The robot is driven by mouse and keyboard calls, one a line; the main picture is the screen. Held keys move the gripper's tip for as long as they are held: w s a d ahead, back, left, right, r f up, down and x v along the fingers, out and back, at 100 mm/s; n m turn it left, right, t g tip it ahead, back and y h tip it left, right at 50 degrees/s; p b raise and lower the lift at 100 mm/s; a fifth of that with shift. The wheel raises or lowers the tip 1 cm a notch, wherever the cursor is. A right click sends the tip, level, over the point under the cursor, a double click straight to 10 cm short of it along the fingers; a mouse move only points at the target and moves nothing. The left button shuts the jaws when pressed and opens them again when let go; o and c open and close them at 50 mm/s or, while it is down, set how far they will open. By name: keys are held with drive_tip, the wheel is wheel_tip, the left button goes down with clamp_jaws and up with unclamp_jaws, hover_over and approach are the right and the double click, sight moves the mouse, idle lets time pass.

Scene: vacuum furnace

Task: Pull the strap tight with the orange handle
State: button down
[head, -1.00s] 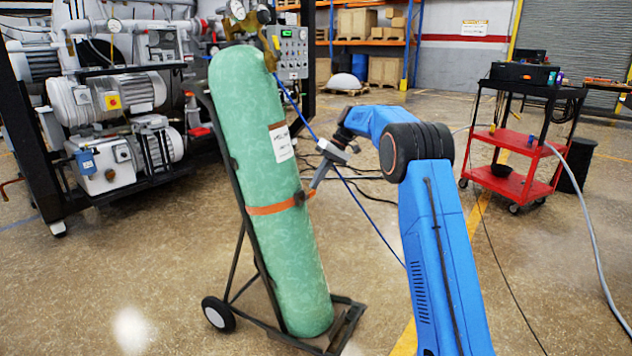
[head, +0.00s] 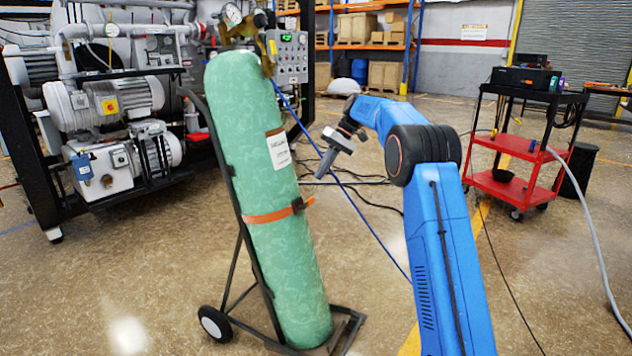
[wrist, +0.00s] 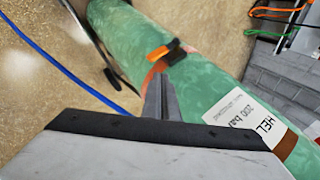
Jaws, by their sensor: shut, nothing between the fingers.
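A tall green gas cylinder (head: 258,130) leans on a black hand truck (head: 236,217). An orange strap (head: 268,216) goes around its middle, with a dark buckle (head: 298,205) on the right side and a short orange end beyond it. In the wrist view the orange handle (wrist: 158,53) stands out beside the dark buckle (wrist: 176,47). My gripper (head: 320,177) is shut and empty, apart from the cylinder, up and to the right of the buckle. In the wrist view my gripper's fingers (wrist: 160,84) point toward the strap. Part of the strap is hidden behind them.
A blue hose (head: 350,196) runs from the cylinder top down past my arm. Dark cables (head: 375,183) lie on the floor behind. Pumps (head: 105,98) stand at the left, a red cart (head: 515,150) at the right.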

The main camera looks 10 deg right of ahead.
drive_tip(key=w+d+r, duration=0.1)
drive_tip(key=d+r, duration=0.2)
drive_tip(key=d, duration=0.1)
drive_tip(key=shift+w+d+r, duration=0.15)
drive_tip(key=shift+w+d, duration=0.2)
drive_tip(key=shift+w, duration=0.05)
drive_tip(key=s+a+r+m+t+h, duration=0.1)
drive_tip(key=s+r, duration=0.2)
drive_tip(key=s, duration=0.7)
drive_tip(key=s+r+m+t+h, duration=0.1)
drive_tip(key=s+r, duration=0.1)
drive_tip(key=s, duration=0.9)
drive_tip(key=s+a+r+m+t+h, duration=0.1)
drive_tip(key=s+r, duration=0.2)
drive_tip(key=s, duration=0.7)
drive_tip(key=s+d+f+t+h, duration=0.1)
drive_tip(key=s+f, duration=0.4)
drive_tip(key=s, duration=0.5)
drive_tip(key=s+d+f+t+h, duration=0.1)
drive_tip(key=s+f, duration=0.5)
drive_tip(key=s, duration=0.5)
drive_tip(key=s+d+f+t+h, duration=0.1)
drive_tip(key=s+f, duration=0.5)
drive_tip(key=s, duration=0.5)
drive_tip(key=shift+s+f+m, duration=0.15)
drive_tip(key=shift+f+m, duration=0.1)
drive_tip(key=shift+m, duration=0.15)
